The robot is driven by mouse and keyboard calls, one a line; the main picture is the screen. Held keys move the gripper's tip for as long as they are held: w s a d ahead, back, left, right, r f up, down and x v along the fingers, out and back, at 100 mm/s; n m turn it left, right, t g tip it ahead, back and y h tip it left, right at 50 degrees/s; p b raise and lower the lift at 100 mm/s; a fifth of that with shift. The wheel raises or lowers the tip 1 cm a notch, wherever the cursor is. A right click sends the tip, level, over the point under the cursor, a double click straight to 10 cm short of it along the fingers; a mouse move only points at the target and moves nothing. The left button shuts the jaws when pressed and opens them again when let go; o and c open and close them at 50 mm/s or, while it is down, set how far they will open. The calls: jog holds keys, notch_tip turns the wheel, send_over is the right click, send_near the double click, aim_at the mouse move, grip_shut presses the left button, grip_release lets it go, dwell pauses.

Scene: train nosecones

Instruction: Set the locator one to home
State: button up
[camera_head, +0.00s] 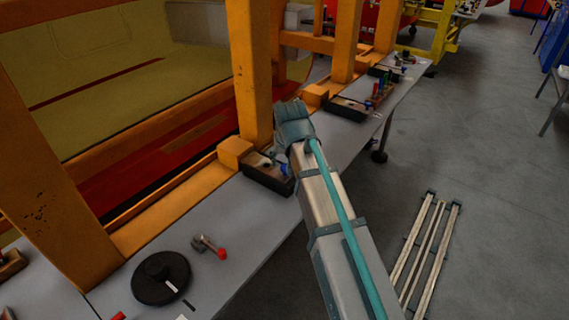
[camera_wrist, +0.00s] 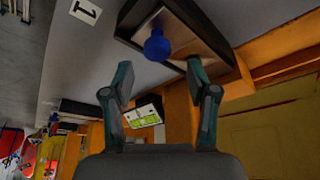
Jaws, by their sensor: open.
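In the wrist view, a blue round knob (camera_wrist: 157,45) stands on the light plate of a dark box (camera_wrist: 190,18). A card with the digit 1 (camera_wrist: 86,11) lies on the grey bench beside this box; I take the box to be locator one. My gripper (camera_wrist: 160,68) is open, with its two teal fingers apart on either side of the knob in the picture. Nothing is between the fingers, and I cannot tell how far the knob is beyond them. In the head view, a dark box (camera_head: 268,176) sits on the bench beside my arm's end.
Orange posts (camera_head: 251,75) and a yellow-and-red panel line the bench's left side. Another dark box (camera_head: 347,108) with coloured pieces stands farther back. A black disc (camera_head: 160,277) and a red-tipped clamp (camera_head: 211,246) lie near the front. Open floor (camera_head: 470,150) is at right.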

jog(key=v, duration=0.8)
jog(key=shift+r, duration=0.2)
jog(key=shift+r, duration=0.1)
